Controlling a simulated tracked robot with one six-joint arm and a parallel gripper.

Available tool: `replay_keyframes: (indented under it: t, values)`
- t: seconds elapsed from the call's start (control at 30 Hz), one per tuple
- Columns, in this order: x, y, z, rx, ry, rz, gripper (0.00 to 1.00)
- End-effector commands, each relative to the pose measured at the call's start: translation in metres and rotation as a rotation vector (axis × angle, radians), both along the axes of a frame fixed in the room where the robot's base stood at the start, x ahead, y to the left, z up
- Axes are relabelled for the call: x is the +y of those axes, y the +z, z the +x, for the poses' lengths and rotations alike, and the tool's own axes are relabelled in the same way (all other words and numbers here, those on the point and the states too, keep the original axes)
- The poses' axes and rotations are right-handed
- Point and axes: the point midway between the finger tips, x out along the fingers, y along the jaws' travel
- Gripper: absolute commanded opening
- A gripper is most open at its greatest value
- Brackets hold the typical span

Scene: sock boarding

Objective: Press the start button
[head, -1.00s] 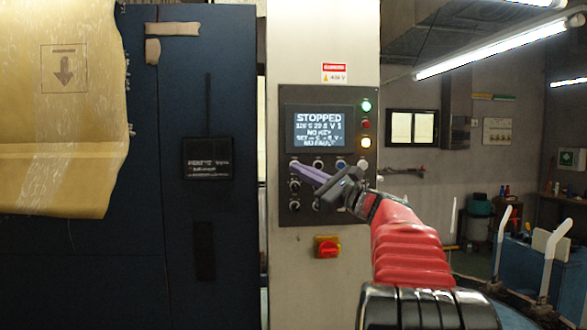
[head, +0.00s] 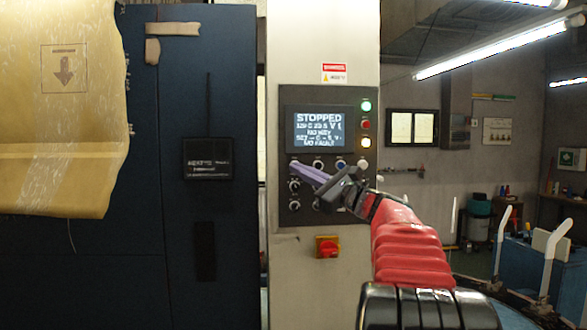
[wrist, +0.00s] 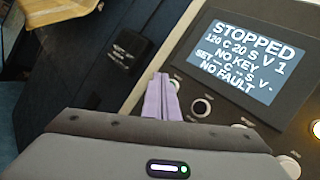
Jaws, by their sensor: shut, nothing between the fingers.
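The control panel (head: 285,120) is on a pale column. Its screen (head: 319,128) reads STOPPED, NO KEY and NO FAULT; the screen also shows in the wrist view (wrist: 245,55). Below it is a row of round buttons, including one button (head: 317,164) with a pale ring, also in the wrist view (wrist: 201,107), and a blue one (head: 341,164). I cannot read which is start. My gripper (head: 296,168) is shut and empty, its lavender fingers (wrist: 161,85) at the row's left end, covering part of the leftmost button. I cannot tell whether they touch it. My wrist hides some lower controls.
Green, red and amber lamps (head: 366,124) line the panel's right side. A dark blue cabinet (head: 200,80) stands to the left. The workshop lies open to the right.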

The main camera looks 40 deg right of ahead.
Motion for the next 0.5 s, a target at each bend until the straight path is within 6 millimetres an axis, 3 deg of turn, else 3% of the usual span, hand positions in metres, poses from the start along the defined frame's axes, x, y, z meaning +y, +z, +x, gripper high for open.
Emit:
replay_keyframes:
  t: [0.5]
  values:
    - [-0.0049, 0.0009, 0.0056, 0.0, 0.0, 0.0, 0.0]
